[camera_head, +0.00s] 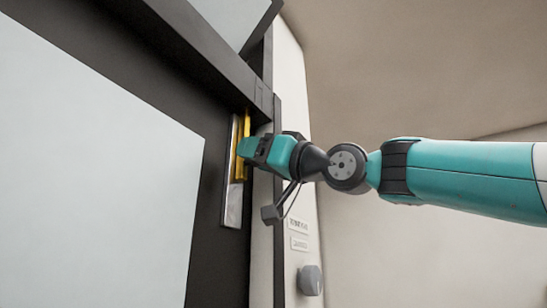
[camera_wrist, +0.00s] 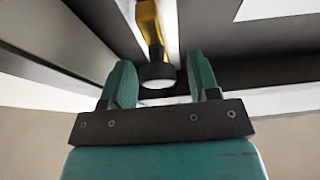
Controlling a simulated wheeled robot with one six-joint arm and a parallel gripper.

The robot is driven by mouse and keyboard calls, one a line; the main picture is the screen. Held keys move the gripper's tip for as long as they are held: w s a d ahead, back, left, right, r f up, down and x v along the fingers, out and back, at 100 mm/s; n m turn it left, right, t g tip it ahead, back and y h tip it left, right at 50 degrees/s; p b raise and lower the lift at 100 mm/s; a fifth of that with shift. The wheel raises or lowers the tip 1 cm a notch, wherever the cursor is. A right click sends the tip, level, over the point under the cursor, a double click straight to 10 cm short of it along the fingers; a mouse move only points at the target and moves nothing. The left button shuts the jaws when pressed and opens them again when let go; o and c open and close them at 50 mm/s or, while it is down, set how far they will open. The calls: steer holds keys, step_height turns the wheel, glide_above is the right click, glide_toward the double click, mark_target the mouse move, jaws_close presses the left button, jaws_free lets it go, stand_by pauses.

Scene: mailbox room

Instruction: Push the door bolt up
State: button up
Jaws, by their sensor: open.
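The door bolt (camera_head: 246,128) is a yellow vertical bar on a silver plate (camera_head: 233,200) on the dark door frame. My gripper (camera_head: 246,149) is at the bolt in the head view and covers part of it. The teal fingers of my gripper (camera_wrist: 160,85) are open, one on each side of the knob. Gaps show between the fingers and the knob. I cannot tell how deep the knob sits between them.
The door (camera_head: 75,170) has a large pale panel and a dark frame. A light wall (camera_head: 290,80) stands to its right, with small label plates (camera_head: 299,234) and a grey round knob (camera_head: 309,280) below my arm. Open room lies to the right.

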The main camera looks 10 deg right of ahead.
steer(key=shift+s+d+f, duration=0.1)
steer(key=shift+d+f, duration=0.05)
steer(key=shift+f, duration=0.05)
steer(key=b+v, duration=1)
steer(key=v, duration=0.7)
steer(key=shift+r+b, duration=0.2)
steer(key=shift+b, duration=0.1)
